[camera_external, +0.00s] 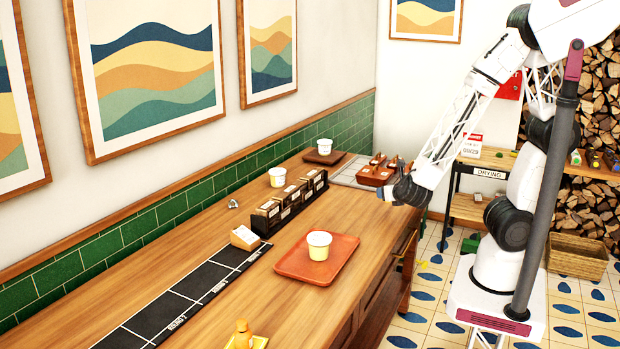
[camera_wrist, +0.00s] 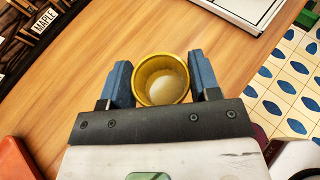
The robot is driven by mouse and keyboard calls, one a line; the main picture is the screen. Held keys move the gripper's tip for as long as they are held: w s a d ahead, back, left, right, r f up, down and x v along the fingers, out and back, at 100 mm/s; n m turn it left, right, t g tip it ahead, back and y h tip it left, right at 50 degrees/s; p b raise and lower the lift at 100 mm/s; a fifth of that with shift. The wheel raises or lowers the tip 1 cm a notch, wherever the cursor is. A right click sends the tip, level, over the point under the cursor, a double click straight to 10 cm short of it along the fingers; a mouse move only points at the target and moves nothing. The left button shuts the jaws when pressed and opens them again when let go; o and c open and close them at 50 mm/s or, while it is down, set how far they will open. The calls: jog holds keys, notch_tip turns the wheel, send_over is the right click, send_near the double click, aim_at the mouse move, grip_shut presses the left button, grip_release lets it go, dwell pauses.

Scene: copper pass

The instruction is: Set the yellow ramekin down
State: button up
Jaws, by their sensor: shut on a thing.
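The yellow ramekin (camera_wrist: 162,80) is between the two blue fingers of my gripper (camera_wrist: 163,90) in the wrist view, seen from above with its rim and pale inside showing. My gripper (camera_external: 393,191) is shut on it. In the external view my gripper is over the front edge area of the wooden counter (camera_external: 365,212), and I cannot make out the held ramekin there. Whether its base touches the counter cannot be told.
A ramekin (camera_external: 318,246) stands on a terracotta tray (camera_external: 290,262); others stand by the dark labelled rack (camera_external: 290,208) and on a brown tray (camera_external: 313,157). A reddish divided box (camera_external: 375,176) is behind my gripper. Bare counter lies between the terracotta tray and my gripper.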

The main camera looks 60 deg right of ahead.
jog(key=shift+s+d+f, duration=0.1)
jog(key=shift+s+d, duration=0.25)
jog(key=shift+d, duration=0.15)
send_over(349, 205)
jog(key=shift+w+f, duration=0.1)
jog(key=shift+f, duration=0.65)
dwell(0.5)
jog(key=shift+f, duration=1.75)
jog(key=shift+f, duration=0.1)
jog(key=o, duration=0.9)
